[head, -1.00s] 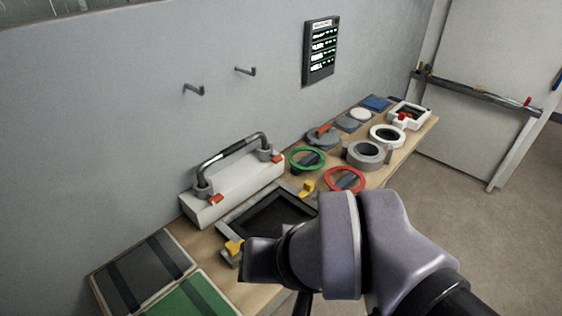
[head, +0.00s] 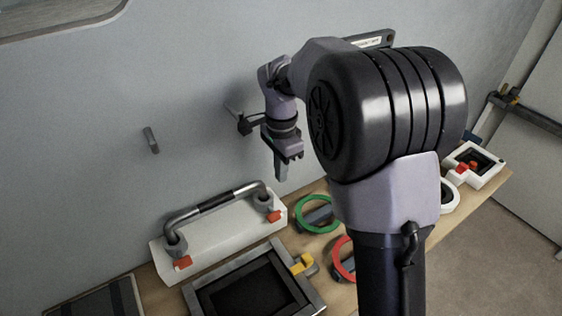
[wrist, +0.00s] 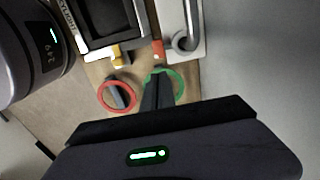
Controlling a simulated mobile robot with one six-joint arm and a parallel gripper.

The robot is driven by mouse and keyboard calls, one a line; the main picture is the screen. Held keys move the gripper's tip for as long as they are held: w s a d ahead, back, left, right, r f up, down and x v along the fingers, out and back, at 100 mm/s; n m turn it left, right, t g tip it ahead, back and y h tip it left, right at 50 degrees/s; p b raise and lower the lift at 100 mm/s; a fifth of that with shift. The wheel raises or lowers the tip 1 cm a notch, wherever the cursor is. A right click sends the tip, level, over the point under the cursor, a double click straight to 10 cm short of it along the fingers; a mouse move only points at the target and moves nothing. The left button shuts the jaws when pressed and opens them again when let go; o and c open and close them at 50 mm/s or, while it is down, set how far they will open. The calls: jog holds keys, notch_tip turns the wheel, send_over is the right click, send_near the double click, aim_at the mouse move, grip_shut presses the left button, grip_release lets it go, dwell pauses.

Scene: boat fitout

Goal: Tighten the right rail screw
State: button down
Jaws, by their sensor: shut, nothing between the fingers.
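The grab rail (head: 215,201) is a grey bar with a dark middle on a white block (head: 222,238) against the wall. A red tab, seemingly the right rail screw (head: 274,216), sits at the foot of its right end. A second red tab (head: 182,262) is at the left end. In the wrist view the right tab (wrist: 157,48) shows beside the rail's foot (wrist: 185,41). My gripper (head: 281,174) points down, shut and empty, above the bench near the rail's right end. Its fingers (wrist: 158,88) overlap the green ring in the wrist view.
A green ring (head: 299,221) and a red ring (head: 334,262) lie right of the rail. A dark framed hatch (head: 250,290) with a yellow latch (head: 302,264) is in front. Wall hooks (head: 151,140) stick out above. A white box (head: 486,161) stands far right.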

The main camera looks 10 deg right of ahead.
aim_at(280, 214)
jog(key=f+b, duration=0.2)
jog(key=f, duration=0.2)
jog(key=f+b, duration=0.2)
jog(key=f, duration=0.3)
jog(key=f+b, duration=0.1)
jog(key=f, duration=0.4)
jog(key=shift+s+a+b, duration=0.3)
jog(key=shift+a+b, duration=0.05)
jog(key=shift+b, duration=0.05)
jog(key=shift+d+r+p, duration=0.15)
jog(key=shift+p, duration=0.25)
